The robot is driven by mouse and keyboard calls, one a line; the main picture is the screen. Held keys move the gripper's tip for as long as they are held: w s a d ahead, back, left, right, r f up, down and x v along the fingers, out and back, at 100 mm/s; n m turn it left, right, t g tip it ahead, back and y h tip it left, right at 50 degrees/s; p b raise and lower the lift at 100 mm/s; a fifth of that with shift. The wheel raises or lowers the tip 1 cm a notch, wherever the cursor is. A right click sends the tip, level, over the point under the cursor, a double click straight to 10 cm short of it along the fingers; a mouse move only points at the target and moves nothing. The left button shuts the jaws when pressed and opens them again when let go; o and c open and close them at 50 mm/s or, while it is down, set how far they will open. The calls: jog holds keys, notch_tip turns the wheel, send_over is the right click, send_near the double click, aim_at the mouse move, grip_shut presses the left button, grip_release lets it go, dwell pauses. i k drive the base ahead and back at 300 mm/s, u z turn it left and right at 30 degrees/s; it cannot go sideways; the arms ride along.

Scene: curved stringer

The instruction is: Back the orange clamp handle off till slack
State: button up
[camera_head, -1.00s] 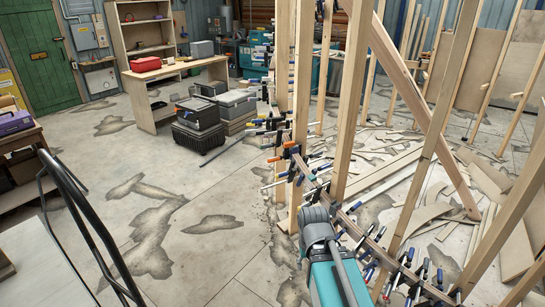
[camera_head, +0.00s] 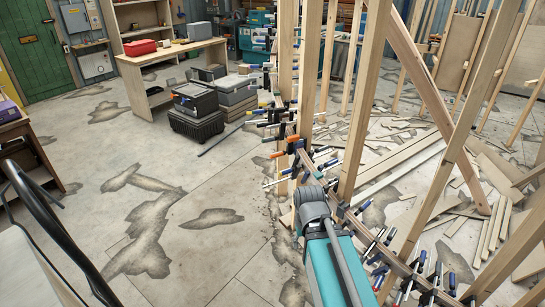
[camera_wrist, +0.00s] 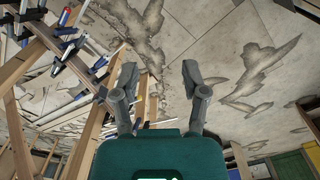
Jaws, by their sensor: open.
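The orange clamp handle (camera_head: 294,142) shows in the head view, on a clamp fixed across the curved wooden stringer where it passes an upright post. It is small there and partly crowded by dark clamp parts, and I cannot make it out in the wrist view. The stringer (camera_head: 400,268) runs toward the lower right with several blue-and-black clamps along it. My gripper (camera_wrist: 158,78) is open and empty in the wrist view, with both grey fingers apart over a background of stained floor. In the head view my arm hides it.
Upright wooden posts (camera_head: 360,110) stand close around the clamps. More clamps with blue handles (camera_wrist: 66,17) are at the wrist view's upper left. Offcuts (camera_head: 490,190) litter the floor at right. Stained concrete at left is mostly open.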

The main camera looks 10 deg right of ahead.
aim_at(292, 140)
jog(key=u, duration=0.05)
jog(key=k, duration=0.6)
jog(key=u, duration=0.45)
jog(key=i, duration=1.75)
jog(key=z, duration=0.25)
